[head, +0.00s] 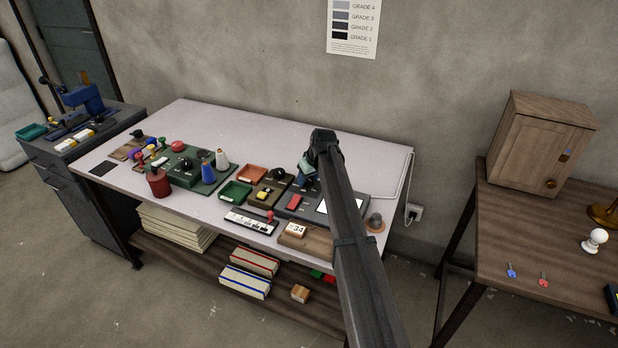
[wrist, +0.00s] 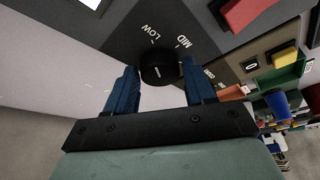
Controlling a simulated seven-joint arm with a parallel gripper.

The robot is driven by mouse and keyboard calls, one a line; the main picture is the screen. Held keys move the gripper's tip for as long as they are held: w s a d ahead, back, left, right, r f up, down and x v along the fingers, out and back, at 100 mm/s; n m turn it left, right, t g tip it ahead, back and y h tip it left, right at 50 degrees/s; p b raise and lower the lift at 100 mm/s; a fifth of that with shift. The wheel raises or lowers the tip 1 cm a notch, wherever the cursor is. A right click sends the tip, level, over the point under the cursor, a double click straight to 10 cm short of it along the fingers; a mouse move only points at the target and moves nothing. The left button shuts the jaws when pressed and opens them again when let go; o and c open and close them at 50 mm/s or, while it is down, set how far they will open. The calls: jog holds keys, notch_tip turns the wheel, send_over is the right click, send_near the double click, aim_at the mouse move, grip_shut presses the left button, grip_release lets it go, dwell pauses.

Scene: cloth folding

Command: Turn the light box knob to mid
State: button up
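The light box (head: 354,194) is a dark grey unit at the right part of the white table in the head view, with a bright white panel. Its round black knob (wrist: 160,69) shows in the wrist view, with LOW and MID printed beside it and a third label partly hidden. A short white mark is on the knob; I cannot tell exactly which label it points at. My gripper (wrist: 159,77) is open, its two blue fingers on either side of the knob. Contact cannot be told. In the head view my gripper (head: 306,174) is over the box's back edge, and the knob is hidden.
A red button (head: 294,202) is on the box's left side. A date block (head: 296,230) stands in front. The table's back is clear.

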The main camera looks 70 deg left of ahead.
jog(key=c, duration=0.7)
jog(key=shift+o, duration=0.2)
jog(key=m, duration=0.2)
jog(key=m+t, duration=0.2)
jog(key=m, duration=0.1)
jog(key=shift+s+m, duration=0.25)
jog(key=shift+m, duration=0.05)
jog(key=m+t, duration=0.1)
jog(key=m, duration=0.2)
jog(key=m+t+h, duration=0.1)
jog(key=m, duration=0.1)
jog(key=shift+s+a+m, duration=0.15)
jog(key=shift+m, duration=0.25)
jog(key=shift+m+h, duration=0.3)
jog(key=shift+h, duration=0.1)
jog(key=o, duration=1.1)
